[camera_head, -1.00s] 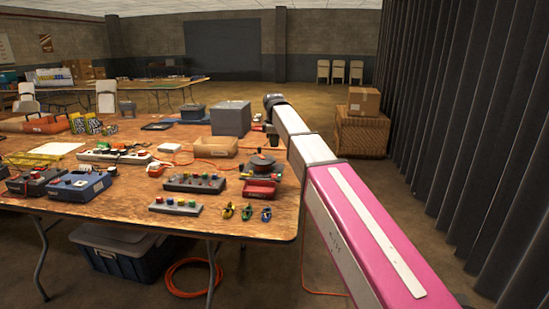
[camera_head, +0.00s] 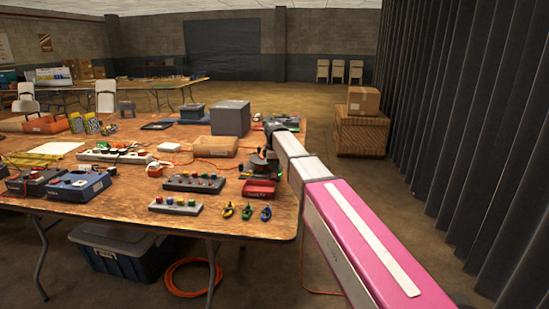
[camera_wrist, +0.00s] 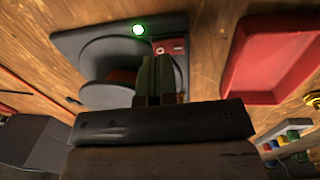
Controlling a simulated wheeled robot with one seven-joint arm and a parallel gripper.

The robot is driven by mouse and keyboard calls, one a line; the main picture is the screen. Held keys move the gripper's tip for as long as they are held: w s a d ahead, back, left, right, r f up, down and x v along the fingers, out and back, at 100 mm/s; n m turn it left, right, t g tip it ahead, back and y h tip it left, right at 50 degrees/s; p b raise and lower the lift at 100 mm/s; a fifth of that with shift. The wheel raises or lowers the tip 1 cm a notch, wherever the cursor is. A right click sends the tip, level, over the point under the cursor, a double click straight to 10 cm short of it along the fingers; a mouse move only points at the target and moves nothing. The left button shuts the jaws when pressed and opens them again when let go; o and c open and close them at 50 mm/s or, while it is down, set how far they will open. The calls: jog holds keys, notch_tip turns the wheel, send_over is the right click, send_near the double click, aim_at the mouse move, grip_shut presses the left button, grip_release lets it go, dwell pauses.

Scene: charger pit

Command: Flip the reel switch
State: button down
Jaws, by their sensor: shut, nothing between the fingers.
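The cable reel unit (camera_head: 256,167) stands near the right edge of the wooden table, partly hidden by my wrist. In the wrist view it has a dark base (camera_wrist: 72,42), a grey round reel (camera_wrist: 108,95) and a lit green lamp (camera_wrist: 139,30). A small red switch panel (camera_wrist: 172,46) is beside the lamp. My gripper (camera_wrist: 158,60) is shut and empty, pointing down over the unit. Its fingertips are right at the near edge of the switch panel and cover part of it. I cannot tell whether they touch it, or which way the switch lies.
A red tray (camera_head: 259,188) sits just in front of the reel unit and shows in the wrist view (camera_wrist: 267,60). Button boxes (camera_head: 194,183) and small coloured clips (camera_head: 247,211) lie nearby. A grey box (camera_head: 231,118) and tan bin (camera_head: 210,147) stand behind. Dark curtain (camera_head: 440,120) at right.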

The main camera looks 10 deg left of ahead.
aim_at(274, 176)
jog(key=shift+w+f, duration=0.2)
jog(key=shift+f, duration=1.05)
